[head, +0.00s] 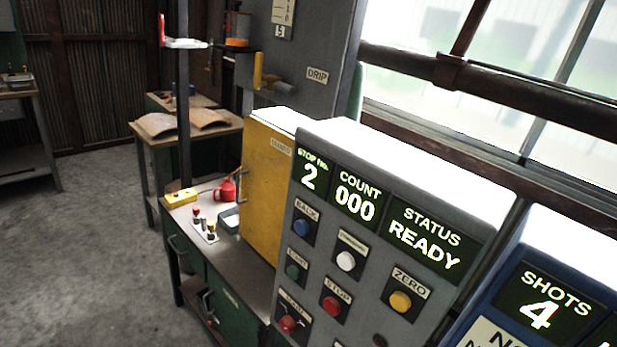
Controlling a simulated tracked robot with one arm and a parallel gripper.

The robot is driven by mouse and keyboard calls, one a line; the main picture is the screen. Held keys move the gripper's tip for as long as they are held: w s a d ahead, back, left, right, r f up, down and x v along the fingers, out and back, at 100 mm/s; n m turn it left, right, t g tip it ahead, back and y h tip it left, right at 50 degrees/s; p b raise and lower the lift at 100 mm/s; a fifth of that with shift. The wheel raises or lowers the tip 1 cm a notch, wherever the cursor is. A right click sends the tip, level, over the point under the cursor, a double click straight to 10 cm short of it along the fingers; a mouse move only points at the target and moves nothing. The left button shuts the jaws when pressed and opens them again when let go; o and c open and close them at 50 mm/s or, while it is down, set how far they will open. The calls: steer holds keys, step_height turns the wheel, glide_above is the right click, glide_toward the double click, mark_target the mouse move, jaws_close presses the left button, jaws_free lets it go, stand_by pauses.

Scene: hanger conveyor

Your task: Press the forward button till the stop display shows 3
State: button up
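A grey control panel (325,215) stands at centre right, tilted in the picture. Its stop display (310,172) reads 2. A white button (346,261) sits under a small label too blurred to read for certain; it may be the forward button. A blue button (301,227) labelled BACK is to its upper left. A red button (331,305) labelled STOP is below it. A yellow button (400,301) labelled ZERO is at its lower right. A green button (292,271) and another red control (288,323) are at the panel's left. My gripper is not in view.
The count display (356,201) reads 000 and the status display (426,239) reads READY. A blue panel (550,250) showing SHOTS 4 stands at right. A yellow cabinet (262,195) and a cluttered bench (225,255) are left. Open floor (80,260) lies further left.

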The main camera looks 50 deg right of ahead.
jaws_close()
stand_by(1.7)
